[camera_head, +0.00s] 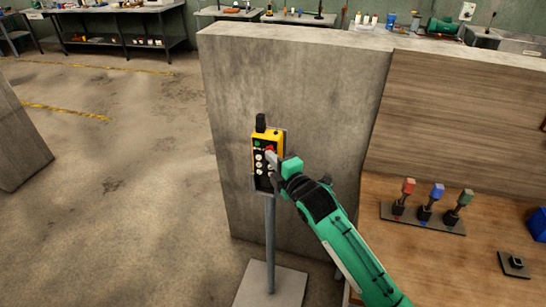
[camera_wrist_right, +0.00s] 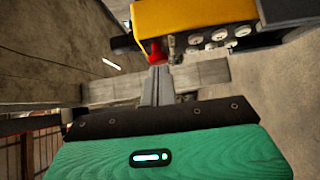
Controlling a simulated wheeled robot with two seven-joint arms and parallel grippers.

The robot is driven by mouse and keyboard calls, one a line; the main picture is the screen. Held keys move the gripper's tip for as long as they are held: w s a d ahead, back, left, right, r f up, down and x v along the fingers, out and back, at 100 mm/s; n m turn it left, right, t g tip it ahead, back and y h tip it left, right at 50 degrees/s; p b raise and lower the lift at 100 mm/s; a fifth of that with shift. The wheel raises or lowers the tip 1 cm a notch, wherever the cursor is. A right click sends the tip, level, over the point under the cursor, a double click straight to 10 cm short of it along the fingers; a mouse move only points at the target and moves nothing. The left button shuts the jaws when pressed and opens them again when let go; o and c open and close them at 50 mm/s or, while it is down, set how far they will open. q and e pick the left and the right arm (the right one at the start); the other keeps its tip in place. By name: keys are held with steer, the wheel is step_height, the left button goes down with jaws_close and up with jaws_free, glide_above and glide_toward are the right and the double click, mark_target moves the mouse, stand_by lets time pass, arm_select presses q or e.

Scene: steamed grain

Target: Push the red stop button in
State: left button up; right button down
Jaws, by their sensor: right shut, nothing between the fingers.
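The yellow and black control box (camera_head: 257,146) is mounted on a post in front of a concrete wall, and it also shows at the top of the right wrist view (camera_wrist_right: 190,17). The red stop button (camera_wrist_right: 157,54) is on its upper part, and a bit of red shows in the head view (camera_head: 269,149). My right gripper (camera_head: 271,157) is shut and empty, with its fingertips right at the button. In the right wrist view the fingertips (camera_wrist_right: 160,72) are just below the red button. I cannot tell whether they touch it. My left gripper is not in view.
White round buttons (camera_wrist_right: 215,38) sit beside the red one on the box. The post (camera_head: 270,235) stands on a square base plate (camera_head: 258,284). At right, a wooden bench holds red, blue and green levers (camera_head: 424,212). The floor at left is open.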

steer(key=shift+w+d+r, duration=0.25)
steer(key=shift+w+d, duration=0.1)
steer(key=shift+w, duration=0.5)
